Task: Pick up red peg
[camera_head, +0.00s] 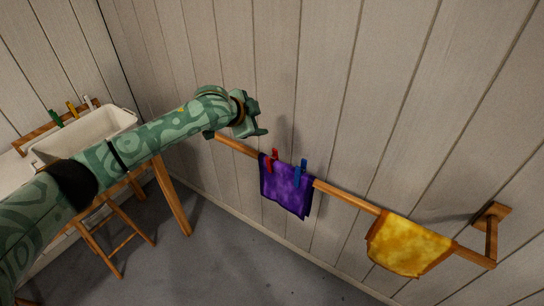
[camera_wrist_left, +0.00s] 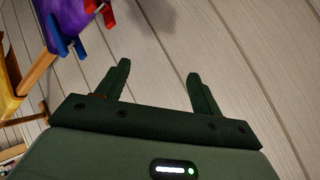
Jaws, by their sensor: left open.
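The red peg (camera_head: 271,161) is clipped on the wooden rail at the left part of the purple cloth (camera_head: 287,193). It also shows at the top of the left wrist view (camera_wrist_left: 107,15), partly cut off by the frame edge. My left gripper (camera_head: 258,118) is above and slightly left of the red peg in the head view, apart from it. Its two fingers (camera_wrist_left: 159,70) stand open in the wrist view, with only wall boards between them. My right gripper is in neither view.
A blue peg (camera_head: 300,172) clips the purple cloth right of the red one. The wooden rail (camera_head: 345,195) runs along the plank wall and carries a yellow cloth (camera_head: 408,247). At left, a white basin (camera_head: 88,130) stands near green (camera_head: 56,118), yellow (camera_head: 72,109) and white pegs.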

